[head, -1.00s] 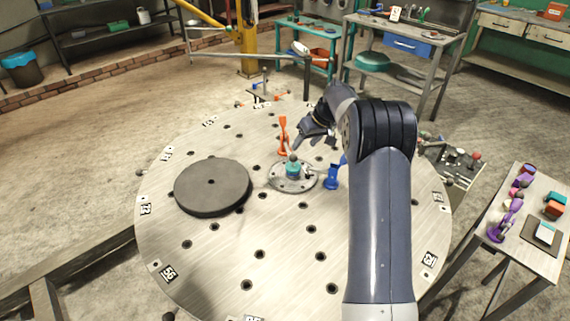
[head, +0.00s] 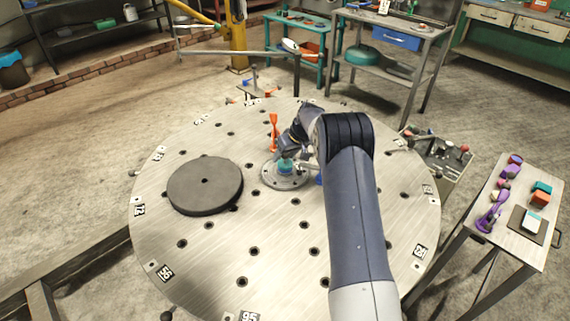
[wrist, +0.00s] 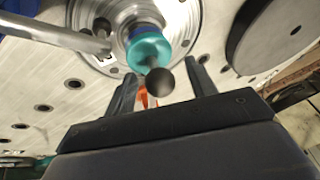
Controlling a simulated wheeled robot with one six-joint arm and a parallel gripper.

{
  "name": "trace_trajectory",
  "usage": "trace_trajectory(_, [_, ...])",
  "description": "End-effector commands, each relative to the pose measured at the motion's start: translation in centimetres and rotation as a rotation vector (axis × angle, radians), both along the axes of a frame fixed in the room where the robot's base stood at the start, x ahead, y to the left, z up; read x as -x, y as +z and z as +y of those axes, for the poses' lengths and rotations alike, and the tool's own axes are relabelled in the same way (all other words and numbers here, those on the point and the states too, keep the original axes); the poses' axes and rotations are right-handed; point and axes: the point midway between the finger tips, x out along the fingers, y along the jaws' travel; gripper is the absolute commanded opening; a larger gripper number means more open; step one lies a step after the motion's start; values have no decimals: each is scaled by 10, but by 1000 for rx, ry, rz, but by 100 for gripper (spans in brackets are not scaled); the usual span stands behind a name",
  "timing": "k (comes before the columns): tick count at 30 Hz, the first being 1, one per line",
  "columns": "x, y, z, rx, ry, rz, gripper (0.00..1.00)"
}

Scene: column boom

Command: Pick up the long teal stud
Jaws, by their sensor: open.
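The teal stud (head: 286,167) stands on a round metal flange (head: 270,178) near the middle of the big round table. In the wrist view the teal stud (wrist: 149,47) shows a teal body with a dark ball at its near end, above the flange (wrist: 92,28). My gripper (head: 286,156) is over the stud in the head view, partly hiding it. In the wrist view my open gripper (wrist: 161,72) has one finger on each side of the dark ball, with gaps visible. I cannot tell how deep the fingers reach.
A dark disc (head: 205,184) lies left of the flange. An orange upright clamp (head: 273,130) stands behind it. A blue clamp (head: 320,179) is close on the right, partly hidden by my arm. A side table (head: 511,240) with purple and teal parts stands at right.

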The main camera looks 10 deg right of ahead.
Motion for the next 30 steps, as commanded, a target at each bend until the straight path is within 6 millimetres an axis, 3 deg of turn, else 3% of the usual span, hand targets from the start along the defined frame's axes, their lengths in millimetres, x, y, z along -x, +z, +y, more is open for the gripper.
trace_trajectory(3, [0,0,0,0,0,0,52])
trace_trajectory(22, [0,1,0,1,0,-2,1])
trace_trajectory(30, [-1,7,0,0,0,-3,1])
